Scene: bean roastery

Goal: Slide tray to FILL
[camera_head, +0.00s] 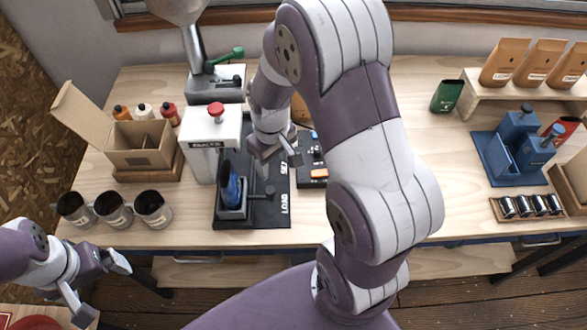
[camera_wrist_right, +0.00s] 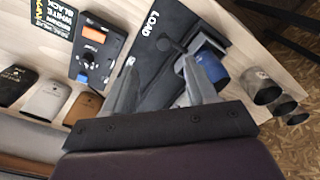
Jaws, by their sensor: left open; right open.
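The grey tray (camera_head: 232,213) stands on a black base plate (camera_head: 268,215) at its near end, beside the printed word LOAD. A dark blue pouch (camera_head: 231,186) stands upright in it, and the pouch also shows in the right wrist view (camera_wrist_right: 212,65). A dark bar with a knob (camera_wrist_right: 168,45) reaches from the tray's side. My right gripper (camera_head: 280,163) is open above the plate, right of and behind the tray. In the right wrist view its fingers (camera_wrist_right: 158,82) are spread and empty near the bar. My left gripper (camera_head: 101,284) is open and empty at the lower left, off the table. No FILL label is readable.
A white press with a red knob (camera_head: 215,112) stands behind the tray. A control box (camera_head: 312,172) sits right of the plate, partly behind my right arm. Several dark cups (camera_head: 113,210) and an open cardboard box (camera_head: 140,157) are at left.

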